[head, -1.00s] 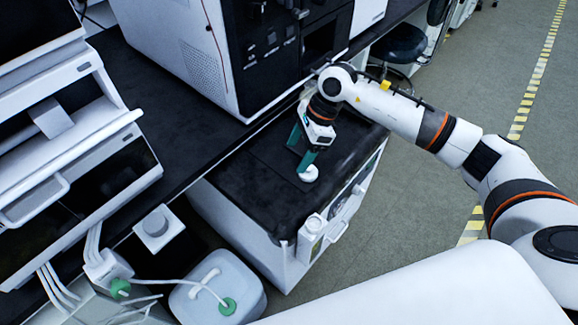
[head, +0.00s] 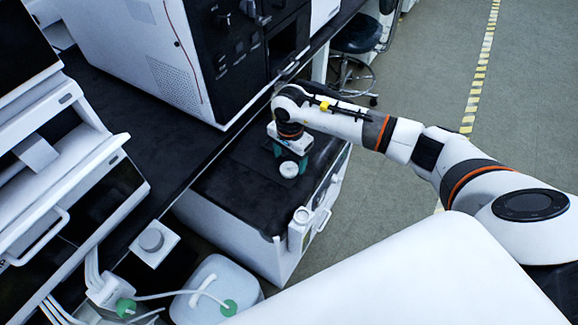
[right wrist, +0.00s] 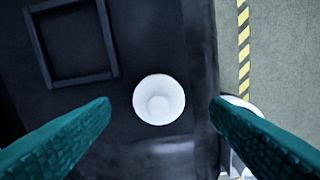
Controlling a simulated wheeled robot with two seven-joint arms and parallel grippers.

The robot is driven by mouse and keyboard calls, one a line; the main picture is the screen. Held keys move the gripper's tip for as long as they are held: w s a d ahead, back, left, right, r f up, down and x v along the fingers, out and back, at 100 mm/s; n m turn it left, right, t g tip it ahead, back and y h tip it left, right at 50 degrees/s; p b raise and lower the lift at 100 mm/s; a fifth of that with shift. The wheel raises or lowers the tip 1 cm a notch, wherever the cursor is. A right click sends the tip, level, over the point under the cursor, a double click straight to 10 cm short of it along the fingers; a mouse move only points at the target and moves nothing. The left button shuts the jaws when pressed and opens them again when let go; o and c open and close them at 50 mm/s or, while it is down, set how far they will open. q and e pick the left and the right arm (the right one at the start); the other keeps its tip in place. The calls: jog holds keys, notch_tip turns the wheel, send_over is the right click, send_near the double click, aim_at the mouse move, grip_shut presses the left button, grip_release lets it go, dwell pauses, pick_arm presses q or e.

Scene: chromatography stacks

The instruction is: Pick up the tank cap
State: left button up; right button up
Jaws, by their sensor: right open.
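The tank cap, a small round white cap (head: 289,169), sits on the black top of a low white cabinet (head: 235,205). In the right wrist view the cap (right wrist: 159,99) lies between the two green fingers and shows a raised round centre. My right gripper (head: 290,163) points down over it. Its fingers (right wrist: 160,112) are wide apart, with dark surface visible between each finger and the cap. My left gripper is not in view.
A white tank with a green fitting (head: 215,290) and tubing stands in front of the cabinet. A large instrument (head: 150,50) is on the bench behind. A square raised frame (right wrist: 72,45) is near the cap. Floor at the right is open.

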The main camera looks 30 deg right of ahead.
aim_at(289, 164)
jog(key=shift+f, duration=1.6)
jog(key=shift+c, duration=0.3)
jog(key=c, duration=1)
jog(key=shift+r, duration=0.1)
